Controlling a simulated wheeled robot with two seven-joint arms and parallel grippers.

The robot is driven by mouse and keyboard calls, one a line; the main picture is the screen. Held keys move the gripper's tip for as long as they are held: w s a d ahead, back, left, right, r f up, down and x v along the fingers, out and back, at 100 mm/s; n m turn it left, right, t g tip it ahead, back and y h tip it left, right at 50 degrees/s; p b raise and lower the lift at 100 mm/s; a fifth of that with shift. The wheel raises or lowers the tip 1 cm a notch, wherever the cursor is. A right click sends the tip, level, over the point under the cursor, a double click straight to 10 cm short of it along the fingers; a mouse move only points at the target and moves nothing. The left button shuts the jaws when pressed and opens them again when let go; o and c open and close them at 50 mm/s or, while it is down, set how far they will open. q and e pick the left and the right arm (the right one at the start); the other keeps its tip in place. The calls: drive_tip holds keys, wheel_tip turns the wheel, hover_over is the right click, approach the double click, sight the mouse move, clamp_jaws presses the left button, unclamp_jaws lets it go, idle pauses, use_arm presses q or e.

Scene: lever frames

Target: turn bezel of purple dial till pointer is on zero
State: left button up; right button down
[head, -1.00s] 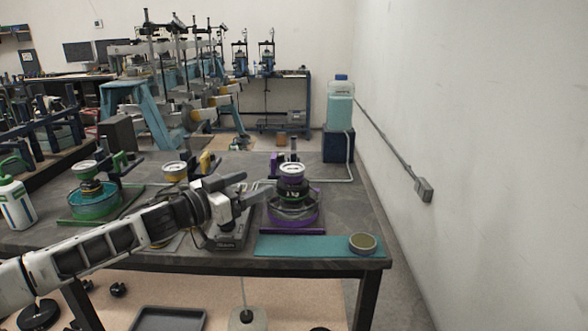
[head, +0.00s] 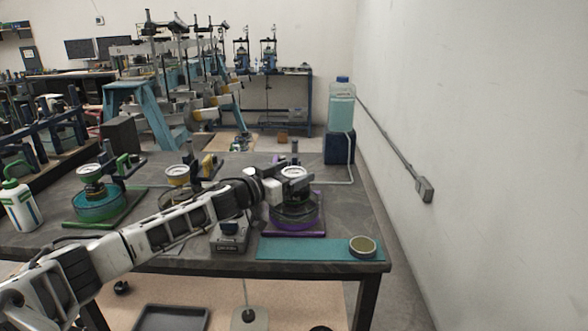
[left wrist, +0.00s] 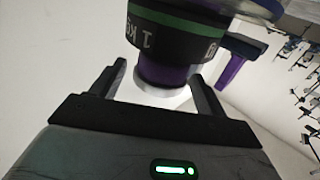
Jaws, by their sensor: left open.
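The purple dial (head: 293,172) has a pale round face and stands on top of the purple-based device at the right of the table. Its pointer is too small to read. My left gripper (head: 290,181) is at the dial, its arm coming in from the left. In the left wrist view, my open left gripper (left wrist: 158,75) has one finger on each side of the dial's white rim (left wrist: 158,94). A purple part and a black weight with a green band and "1 k" lettering (left wrist: 165,38) lie beyond. Finger contact cannot be told. My right gripper is not in view.
A dial with a yellow clamp (head: 178,175) and a green-based device (head: 100,200) stand to the left. A grey box (head: 231,236) sits in front. A teal mat (head: 310,248) with a round tin (head: 362,246) lies at the front right edge. A wall is at right.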

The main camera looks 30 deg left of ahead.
use_arm(q)
drive_tip(key=shift+w+d, duration=0.15)
drive_tip(key=shift+w, duration=0.35)
drive_tip(key=c, duration=1)
